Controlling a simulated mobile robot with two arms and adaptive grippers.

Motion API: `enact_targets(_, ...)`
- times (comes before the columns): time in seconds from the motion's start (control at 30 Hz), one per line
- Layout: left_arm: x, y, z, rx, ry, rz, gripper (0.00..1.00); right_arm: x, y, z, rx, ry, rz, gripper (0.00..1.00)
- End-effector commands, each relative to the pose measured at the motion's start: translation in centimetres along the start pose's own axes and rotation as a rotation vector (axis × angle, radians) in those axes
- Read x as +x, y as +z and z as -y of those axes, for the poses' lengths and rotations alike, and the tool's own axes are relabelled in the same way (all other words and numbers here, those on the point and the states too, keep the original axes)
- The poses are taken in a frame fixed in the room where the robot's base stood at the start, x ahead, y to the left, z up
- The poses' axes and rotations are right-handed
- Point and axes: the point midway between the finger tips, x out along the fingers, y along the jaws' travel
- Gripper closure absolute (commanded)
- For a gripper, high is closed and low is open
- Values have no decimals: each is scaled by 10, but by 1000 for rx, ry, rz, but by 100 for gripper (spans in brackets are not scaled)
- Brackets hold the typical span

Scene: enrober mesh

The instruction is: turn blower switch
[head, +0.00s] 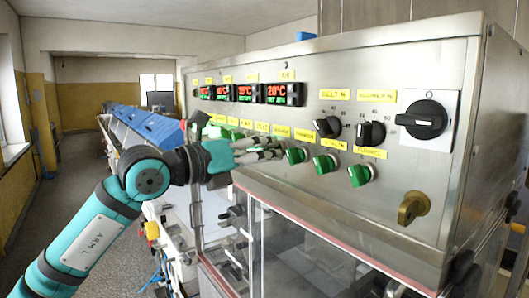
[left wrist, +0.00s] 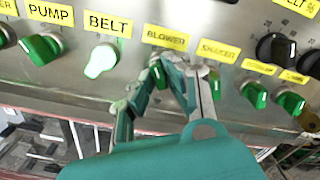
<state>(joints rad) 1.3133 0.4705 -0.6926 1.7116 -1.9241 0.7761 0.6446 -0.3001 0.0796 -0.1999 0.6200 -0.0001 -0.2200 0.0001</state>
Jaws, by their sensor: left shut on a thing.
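The blower switch (left wrist: 158,74) is a green knob under the yellow BLOWER label (left wrist: 166,38) in the left wrist view. It is mostly hidden by my fingers. My left gripper (left wrist: 172,76) is shut on this knob. In the head view my left gripper (head: 268,150) reaches the panel from the left, below the row of yellow labels, and covers the blower switch. The angle of the knob's pointer cannot be told. My right gripper is not in view.
The lit belt knob (left wrist: 101,61) and the pump knob (left wrist: 42,48) sit to the left. Further green knobs (head: 325,163) and black knobs (head: 371,133) sit to the right. A large black rotary switch (head: 424,119) and a brass key lock (head: 411,208) are at far right. Clear guard panels (head: 310,245) lie below.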

Motion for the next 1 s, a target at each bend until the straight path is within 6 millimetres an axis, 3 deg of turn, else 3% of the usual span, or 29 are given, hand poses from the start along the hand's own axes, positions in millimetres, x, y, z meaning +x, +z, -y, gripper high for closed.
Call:
enact_targets(0.37, 0, -4, -2, 133, 0, 0, 100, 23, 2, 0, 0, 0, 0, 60)
enact_targets(1.0, 0, -2, -3, 709, 1, 0, 100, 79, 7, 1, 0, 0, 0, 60)
